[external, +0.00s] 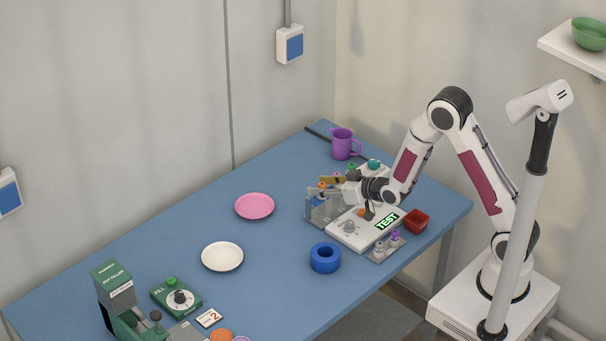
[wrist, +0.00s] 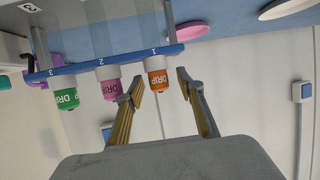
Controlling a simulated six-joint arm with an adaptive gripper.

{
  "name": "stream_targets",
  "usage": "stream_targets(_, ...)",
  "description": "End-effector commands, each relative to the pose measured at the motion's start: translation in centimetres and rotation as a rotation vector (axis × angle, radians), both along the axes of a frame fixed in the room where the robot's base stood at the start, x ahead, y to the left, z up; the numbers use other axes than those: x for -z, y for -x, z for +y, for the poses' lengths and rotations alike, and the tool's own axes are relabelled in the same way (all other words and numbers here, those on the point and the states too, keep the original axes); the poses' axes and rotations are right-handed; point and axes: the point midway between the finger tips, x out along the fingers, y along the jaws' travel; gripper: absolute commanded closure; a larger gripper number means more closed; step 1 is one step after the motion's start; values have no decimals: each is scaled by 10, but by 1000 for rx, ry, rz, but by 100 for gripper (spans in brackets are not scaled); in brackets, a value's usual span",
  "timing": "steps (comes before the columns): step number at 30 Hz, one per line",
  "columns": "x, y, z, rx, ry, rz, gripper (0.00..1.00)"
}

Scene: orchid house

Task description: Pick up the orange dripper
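The orange dripper (wrist: 157,79), a small white bottle with an orange cap, sits at position 1 of a clear rack with a blue strip (wrist: 110,63). The wrist view appears upside down. A pink dripper (wrist: 111,88) sits at position 2 and a green dripper (wrist: 66,97) at position 3. My gripper (wrist: 160,75) is open, with one brass-coloured finger on each side of the orange dripper. A gap shows on the right; contact on the left is unclear. In the external view my gripper (external: 333,181) is at the rack, where the details are small.
A white tester (external: 367,229) lit "TEST" stands beside the rack, with a red bin (external: 415,221) to its right. A blue ring (external: 325,257) lies in front. A purple jug (external: 344,143) stands behind. Pink (external: 254,206) and white (external: 222,256) plates lie left; bench between is clear.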

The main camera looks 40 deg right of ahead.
Motion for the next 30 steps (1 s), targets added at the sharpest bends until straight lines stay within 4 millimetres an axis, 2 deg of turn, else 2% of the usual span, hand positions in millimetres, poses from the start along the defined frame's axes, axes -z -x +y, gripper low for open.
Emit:
stream_targets(9,0,0,0,0,0,0,62)
stream_targets(10,0,0,0,0,0,0,67)
stream_targets(13,0,0,0,0,0,0,93)
stream_targets(30,-5,0,0,0,0,-2,94)
